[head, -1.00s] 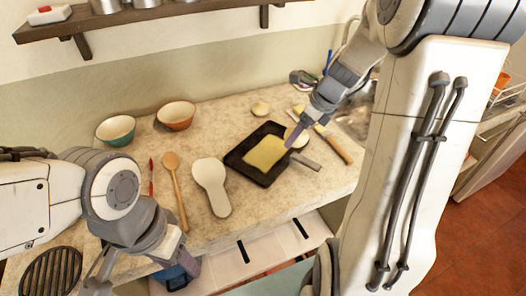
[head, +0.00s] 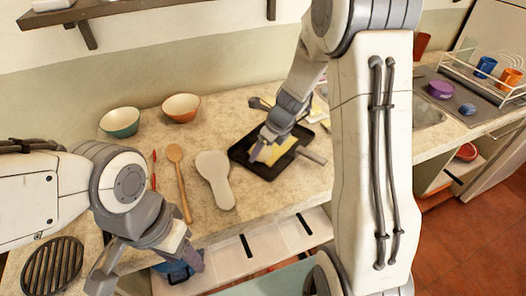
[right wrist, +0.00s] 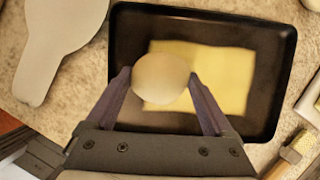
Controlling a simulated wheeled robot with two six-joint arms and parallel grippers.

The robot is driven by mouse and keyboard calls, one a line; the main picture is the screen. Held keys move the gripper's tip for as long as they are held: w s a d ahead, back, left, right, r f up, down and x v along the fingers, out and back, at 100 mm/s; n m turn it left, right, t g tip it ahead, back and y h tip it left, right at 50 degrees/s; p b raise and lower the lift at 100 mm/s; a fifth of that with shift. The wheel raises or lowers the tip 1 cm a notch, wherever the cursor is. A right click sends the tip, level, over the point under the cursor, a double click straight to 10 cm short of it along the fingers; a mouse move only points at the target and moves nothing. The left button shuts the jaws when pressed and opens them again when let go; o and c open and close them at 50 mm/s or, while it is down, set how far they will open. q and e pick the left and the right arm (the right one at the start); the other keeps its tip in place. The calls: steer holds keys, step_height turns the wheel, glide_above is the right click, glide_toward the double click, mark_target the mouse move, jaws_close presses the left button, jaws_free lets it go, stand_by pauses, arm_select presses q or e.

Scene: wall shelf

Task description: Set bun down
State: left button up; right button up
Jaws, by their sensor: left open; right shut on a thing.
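My right gripper (right wrist: 160,76) is shut on a pale round bun (right wrist: 161,80), which shows between its two fingers in the right wrist view. The bun overlaps the left part of a yellow slab (right wrist: 228,72) in a dark rectangular tray (right wrist: 130,32). I cannot tell whether bun and slab touch. In the head view the right gripper (head: 262,148) is over the tray (head: 240,153), hiding the bun and part of the yellow slab (head: 284,150).
A white paddle-shaped rest (head: 214,178), a wooden spoon (head: 178,175), a green bowl (head: 120,121) and an orange bowl (head: 181,108) are left of the tray. A wooden-handled tool (right wrist: 292,153) lies to its right. A shelf (head: 110,12) hangs above.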

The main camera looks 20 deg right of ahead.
steer(key=shift+f, duration=0.15)
steer(key=o, duration=1.1)
